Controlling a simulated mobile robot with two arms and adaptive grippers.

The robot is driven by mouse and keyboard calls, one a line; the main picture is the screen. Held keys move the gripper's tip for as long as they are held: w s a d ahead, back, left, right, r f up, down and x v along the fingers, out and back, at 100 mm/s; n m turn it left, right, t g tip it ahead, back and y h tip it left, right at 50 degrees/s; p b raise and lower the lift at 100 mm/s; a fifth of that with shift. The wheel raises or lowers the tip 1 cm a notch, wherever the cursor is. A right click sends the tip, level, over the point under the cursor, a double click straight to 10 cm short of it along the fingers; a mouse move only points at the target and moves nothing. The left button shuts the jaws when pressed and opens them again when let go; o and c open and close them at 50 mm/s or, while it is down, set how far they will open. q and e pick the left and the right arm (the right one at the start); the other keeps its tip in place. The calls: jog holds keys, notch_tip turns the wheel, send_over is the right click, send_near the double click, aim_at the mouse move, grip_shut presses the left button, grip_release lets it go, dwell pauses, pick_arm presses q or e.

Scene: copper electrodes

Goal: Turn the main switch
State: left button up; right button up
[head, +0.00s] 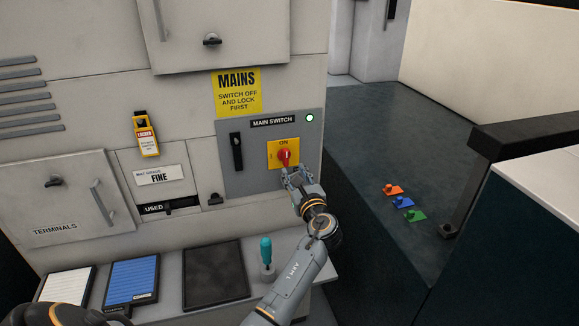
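The main switch is a red rotary knob (285,155) on a yellow plate (271,152) marked ON, set in a grey panel (232,180) labelled MAIN SWITCH. The knob's handle looks roughly upright, toward ON. I cannot tell whether a fingertip touches the knob. A small lamp (310,118) at the panel's upper right glows green-white. My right gripper is out of view.
A black handle (236,153) is left of the switch. A yellow lockout tag (146,135) hangs further left. Below, a shelf holds a blue tray (132,281), a black tray (215,273) and a teal-handled tool (266,252).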

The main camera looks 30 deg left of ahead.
aim_at(287, 159)
pick_arm(q)
jog(key=b+x, duration=0.1)
jog(key=x, duration=0.3)
jog(key=shift+f+b, duration=0.35)
jog(key=shift+f, duration=0.05)
jog(key=shift+b+x, duration=0.7)
jog(key=shift+x, duration=0.25)
jog(key=shift+r, duration=0.2)
jog(key=shift+w+a+p, duration=0.15)
jog(key=shift+a+p, duration=0.05)
jog(key=shift+p, duration=0.15)
grip_shut()
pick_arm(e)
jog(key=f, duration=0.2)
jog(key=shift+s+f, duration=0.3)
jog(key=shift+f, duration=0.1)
